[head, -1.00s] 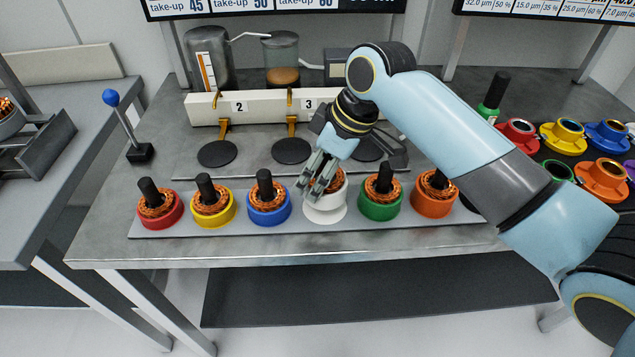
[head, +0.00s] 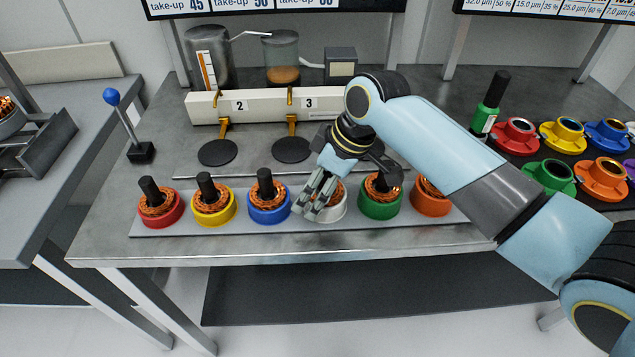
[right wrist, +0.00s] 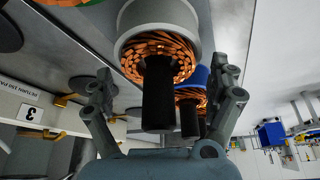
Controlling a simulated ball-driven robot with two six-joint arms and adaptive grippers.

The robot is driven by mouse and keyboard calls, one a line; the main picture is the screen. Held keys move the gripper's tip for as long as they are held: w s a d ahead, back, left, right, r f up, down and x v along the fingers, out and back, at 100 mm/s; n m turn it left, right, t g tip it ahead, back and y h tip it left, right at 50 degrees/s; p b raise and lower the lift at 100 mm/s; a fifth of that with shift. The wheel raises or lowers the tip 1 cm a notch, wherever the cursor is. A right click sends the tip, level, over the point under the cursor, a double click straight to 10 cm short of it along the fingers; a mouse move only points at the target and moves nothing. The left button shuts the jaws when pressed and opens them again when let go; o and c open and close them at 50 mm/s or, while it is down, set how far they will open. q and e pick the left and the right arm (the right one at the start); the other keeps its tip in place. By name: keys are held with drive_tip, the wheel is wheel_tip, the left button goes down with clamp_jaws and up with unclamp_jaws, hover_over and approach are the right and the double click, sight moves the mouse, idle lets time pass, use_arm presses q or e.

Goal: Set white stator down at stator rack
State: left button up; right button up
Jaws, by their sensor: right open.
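The white stator (head: 334,212), a white ring with copper windings, stands in the row on the stator rack (head: 232,225), between the blue stator (head: 268,203) and the green stator (head: 380,202). My right gripper (head: 315,207) is in front of its left side and hides part of it. In the right wrist view the white stator (right wrist: 160,18) lies beyond the open fingers (right wrist: 165,85), with its black post pointing back between them. I cannot tell whether a finger touches it. My left gripper is not in view.
Red (head: 160,210), yellow (head: 213,211) and orange (head: 431,202) stators share the rack. Behind stands a white numbered bar (head: 265,107) with black discs. Coloured flanged parts and a green bottle (head: 486,113) are at the right. The table's front strip is bare.

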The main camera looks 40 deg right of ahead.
sight(342, 193)
drive_tip(key=v, duration=1.2)
idle(0.3)
